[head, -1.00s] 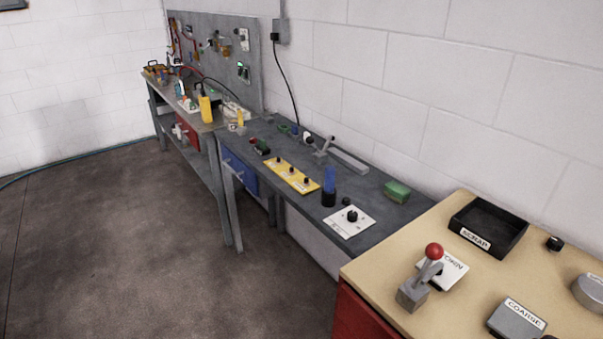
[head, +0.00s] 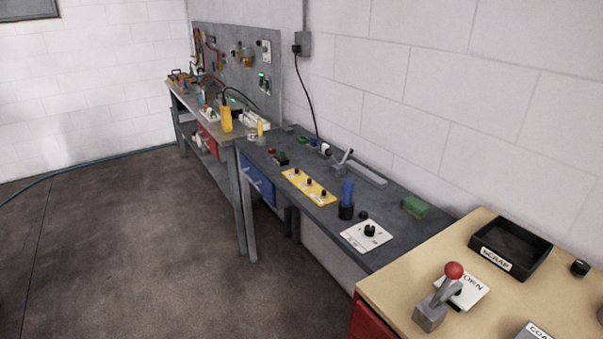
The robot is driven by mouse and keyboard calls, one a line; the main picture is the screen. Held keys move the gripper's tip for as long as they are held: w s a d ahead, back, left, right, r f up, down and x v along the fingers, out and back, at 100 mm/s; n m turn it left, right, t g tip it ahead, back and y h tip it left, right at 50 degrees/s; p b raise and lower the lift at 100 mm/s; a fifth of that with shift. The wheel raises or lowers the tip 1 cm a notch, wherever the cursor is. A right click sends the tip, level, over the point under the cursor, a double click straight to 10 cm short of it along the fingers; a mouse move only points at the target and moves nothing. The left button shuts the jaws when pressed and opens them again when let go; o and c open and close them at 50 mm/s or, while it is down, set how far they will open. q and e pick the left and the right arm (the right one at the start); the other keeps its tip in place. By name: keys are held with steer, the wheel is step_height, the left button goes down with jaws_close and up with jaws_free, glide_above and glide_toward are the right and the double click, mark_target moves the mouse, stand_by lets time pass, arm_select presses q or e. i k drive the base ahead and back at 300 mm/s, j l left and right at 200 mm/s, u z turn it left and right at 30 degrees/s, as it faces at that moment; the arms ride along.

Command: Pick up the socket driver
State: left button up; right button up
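I cannot make out the socket driver for certain. An upright piece with a blue top and a black base (head: 347,197) stands on the grey middle bench (head: 305,225). It may be the driver, but it is too small to tell. Small tools hang on the grey pegboard (head: 222,45) at the back, too far off to name. Neither of my grippers is in view.
A yellow panel with knobs (head: 296,180), a white knob plate (head: 352,238) and a green block (head: 415,207) are on the middle bench. A black scrap tray (head: 484,232) and a red-ball lever (head: 454,270) stand on the tan bench.

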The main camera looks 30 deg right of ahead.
mark_target(349, 183)
steer(key=i+z, duration=0.15)
steer(key=z, duration=0.3)
steer(key=i+j+z, duration=0.1)
steer(key=z, duration=0.35)
steer(key=i+j+z, duration=0.4)
steer(key=i+j, duration=0.8)
steer(key=j, duration=0.15)
steer(key=i+j, duration=0.25)
steer(key=i+j+z, duration=0.2)
steer(key=j+z, duration=0.15)
steer(key=i+j+z, duration=0.15)
steer(key=j+z, duration=0.6)
steer(key=i+j, duration=0.05)
steer(key=j, duration=0.05)
